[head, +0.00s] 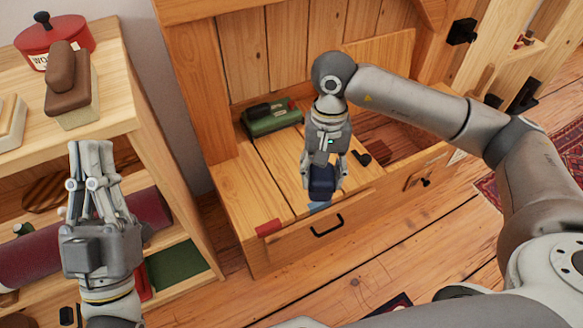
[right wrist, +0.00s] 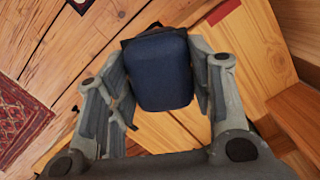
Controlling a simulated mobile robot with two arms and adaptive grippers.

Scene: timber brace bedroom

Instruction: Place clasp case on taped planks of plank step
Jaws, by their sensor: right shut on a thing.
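The clasp case (head: 321,183) is dark blue with rounded edges. It sits between the fingers of my right gripper (head: 323,172), which is shut on it. The right wrist view also shows the case (right wrist: 160,72) between both fingers. It is at the front part of the plank step (head: 235,200), between the step's top and my camera; I cannot tell whether it touches the planks. Red tape (head: 268,228) and blue tape (head: 319,206) mark the step's front edge. My left gripper (head: 91,150) points up by the shelf at left, apparently empty; its finger gap is unclear.
A green case-like object (head: 272,120) lies at the back of the step. A dark small piece (head: 362,158) lies right of my right gripper. The shelf (head: 125,110) at left holds a red pot (head: 55,38) and a brown-topped block (head: 70,90). Wood floor lies in front.

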